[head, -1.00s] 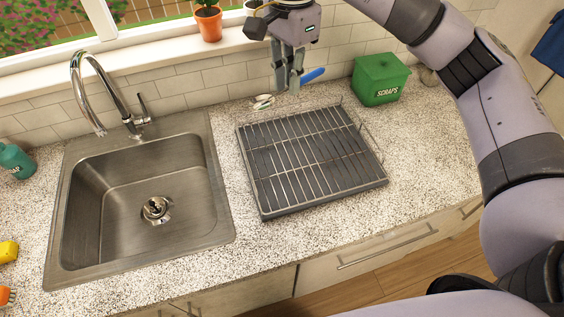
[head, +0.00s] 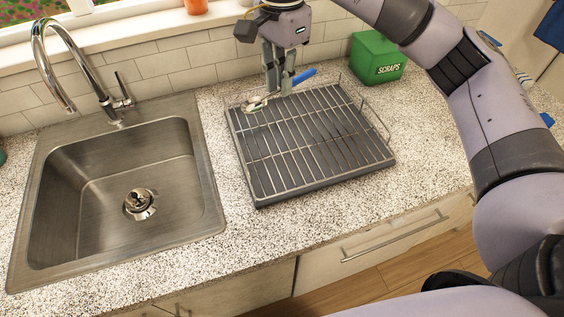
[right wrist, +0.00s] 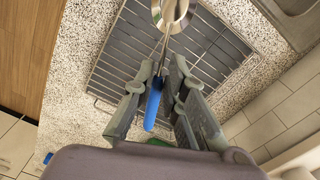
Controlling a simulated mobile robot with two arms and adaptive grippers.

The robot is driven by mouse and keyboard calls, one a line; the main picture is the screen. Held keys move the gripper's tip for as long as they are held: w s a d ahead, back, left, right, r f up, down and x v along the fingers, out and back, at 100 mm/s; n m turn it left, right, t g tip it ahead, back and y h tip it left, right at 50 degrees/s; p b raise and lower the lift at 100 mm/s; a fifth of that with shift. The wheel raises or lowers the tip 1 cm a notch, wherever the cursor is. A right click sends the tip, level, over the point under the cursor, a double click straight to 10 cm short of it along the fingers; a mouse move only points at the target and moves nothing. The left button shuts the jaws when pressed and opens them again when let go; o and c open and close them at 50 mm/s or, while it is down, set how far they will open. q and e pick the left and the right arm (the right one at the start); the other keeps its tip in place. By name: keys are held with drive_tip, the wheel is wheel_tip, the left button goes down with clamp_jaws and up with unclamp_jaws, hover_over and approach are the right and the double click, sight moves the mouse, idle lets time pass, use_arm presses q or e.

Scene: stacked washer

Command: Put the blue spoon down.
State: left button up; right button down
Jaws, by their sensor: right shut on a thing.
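My right gripper (head: 279,88) is shut on the blue spoon and points down over the back left part of the drying rack (head: 331,159). The spoon's blue handle (head: 303,75) sticks out to the right of the fingers, and its metal bowl (head: 256,105) to the left. The bowl is close to the rack's back left corner; I cannot tell whether it touches. In the right wrist view, the blue handle (right wrist: 154,103) shows between the fingers, with the bowl (right wrist: 171,9) at the top edge, partly cut off. My left gripper is not in view.
A steel sink (head: 120,200) with a faucet (head: 75,65) is left of the rack. A green scraps bin (head: 377,58) stands behind it to the right. A tiled wall rises behind. The rack's wires look empty, and the counter in front is clear.

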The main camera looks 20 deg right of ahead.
drive_tip(key=p, duration=0.3)
hover_over(282, 157)
wheel_tip(282, 157, down, 16)
drive_tip(key=shift+r, duration=0.1)
wheel_tip(282, 157, down, 4)
drive_tip(key=shift+p, duration=0.75)
drive_tip(key=shift+f, duration=0.25)
drive_tip(key=c, duration=1.6)
unclamp_jaws()
drive_tip(key=shift+c, duration=0.2)
drive_tip(key=shift+r, duration=0.1)
